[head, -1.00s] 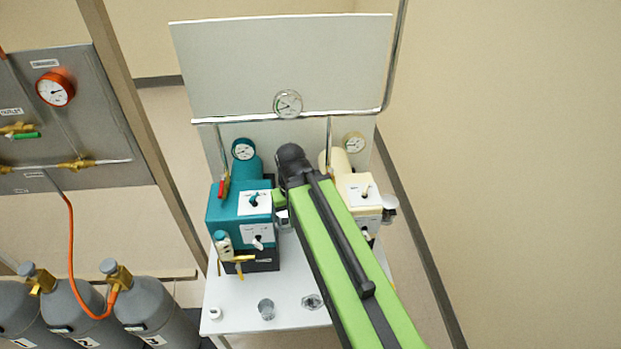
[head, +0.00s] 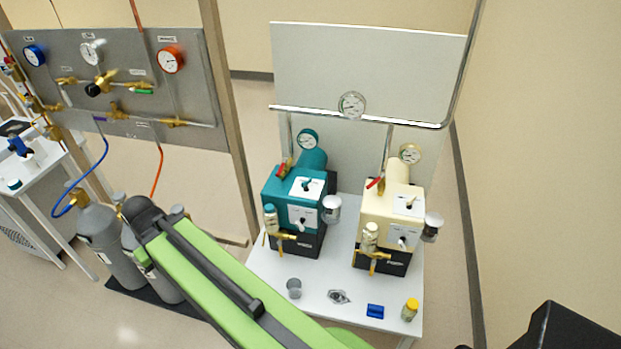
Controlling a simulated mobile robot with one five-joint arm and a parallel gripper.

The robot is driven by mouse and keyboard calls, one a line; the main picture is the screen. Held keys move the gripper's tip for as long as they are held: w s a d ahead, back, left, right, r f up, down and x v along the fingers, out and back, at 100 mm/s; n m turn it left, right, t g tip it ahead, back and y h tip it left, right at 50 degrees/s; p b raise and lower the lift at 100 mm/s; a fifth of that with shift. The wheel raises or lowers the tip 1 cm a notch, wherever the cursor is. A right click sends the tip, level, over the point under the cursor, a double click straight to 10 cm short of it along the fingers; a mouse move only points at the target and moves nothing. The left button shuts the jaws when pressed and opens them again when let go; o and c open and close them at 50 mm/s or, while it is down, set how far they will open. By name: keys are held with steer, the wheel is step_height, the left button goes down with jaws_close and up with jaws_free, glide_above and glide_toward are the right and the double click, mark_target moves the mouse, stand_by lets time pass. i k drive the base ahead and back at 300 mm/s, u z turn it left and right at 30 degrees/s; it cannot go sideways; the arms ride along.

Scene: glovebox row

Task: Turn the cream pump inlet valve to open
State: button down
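The cream pump (head: 378,212) stands on the right of a white table, beside a teal pump. A grey pipe comes down to it from the rail behind. At that pipe's lower end is a small valve with a red lever (head: 375,183), which sticks out to the left, across the upright pipe. The cream pump's round gauge (head: 410,154) sits behind it. My green and black arm reaches to the lower left, in front of the gas cylinders and well apart from the cream pump. My gripper's fingers are hidden behind the arm.
The teal pump (head: 293,203) has its own red lever (head: 284,168). A glass cup (head: 294,288), a blue block (head: 375,311) and a yellow-capped jar (head: 410,309) stand on the table's front (head: 330,277). Gas cylinders (head: 98,228) stand left, below a grey gauge panel (head: 120,72).

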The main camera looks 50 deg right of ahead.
mark_target(382, 176)
steer(key=u, duration=0.75)
steer(key=k, duration=0.75)
steer(key=z, duration=0.8)
steer(key=i, duration=1)
steer(key=u, duration=0.1)
